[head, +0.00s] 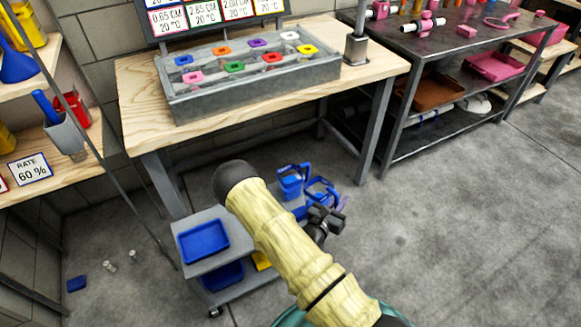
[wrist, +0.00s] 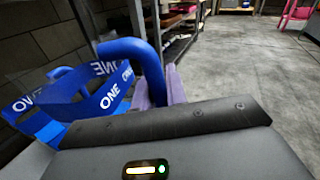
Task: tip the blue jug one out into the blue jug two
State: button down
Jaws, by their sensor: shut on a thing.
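The blue jug one (wrist: 108,92) fills the left of the wrist view, with "ONE" printed on its bands and a thick blue handle. It looks tilted there. My gripper (wrist: 166,88) is shut on this jug, its purple fingers at the handle and partly hidden behind it. In the head view my gripper (head: 336,206) is beside the cart, with the held blue jug one (head: 316,193) just left of it. Another blue jug (head: 289,183) stands close behind and left, over the cart's far end; its label is unreadable, so I cannot confirm it is jug two.
The grey cart (head: 190,246) carries a blue tray (head: 204,241) on top and a blue bin (head: 222,275) below. A wooden workbench (head: 140,92) stands behind it. A dark metal shelf (head: 400,140) is at right. The floor at right is clear.

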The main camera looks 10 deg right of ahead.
aim_at(336, 193)
jog(key=shift+w+a+r+n, duration=0.1)
jog(key=shift+a+r+n, duration=0.2)
jog(key=shift+r+n, duration=0.35)
jog(key=shift+w+a+r+n+p, duration=0.1)
jog(key=shift+w+r+n+p, duration=0.15)
jog(key=shift+r, duration=0.25)
jog(key=shift+w+r+n+p, duration=0.2)
jog(key=shift+r+p, duration=0.05)
jog(key=shift+r, duration=0.2)
jog(key=shift+w+a+f, duration=0.15)
jog(key=shift+w+a+n+g, duration=0.3)
jog(key=shift+w+n, duration=0.15)
jog(key=shift+n, duration=0.25)
jog(key=w+a+r+n+g+p, duration=0.2)
jog(key=w+a+r+n+p, duration=0.1)
jog(key=w+r+n+p, duration=0.2)
jog(key=shift+a+r+n, duration=0.15)
jog(key=shift+r+n, duration=1.15)
jog(key=shift+r, duration=0.85)
jog(key=shift+r, duration=0.1)
jog(key=shift+w+a+p, duration=0.15)
jog(key=shift+w+p, duration=0.15)
jog(key=shift+p, duration=0.05)
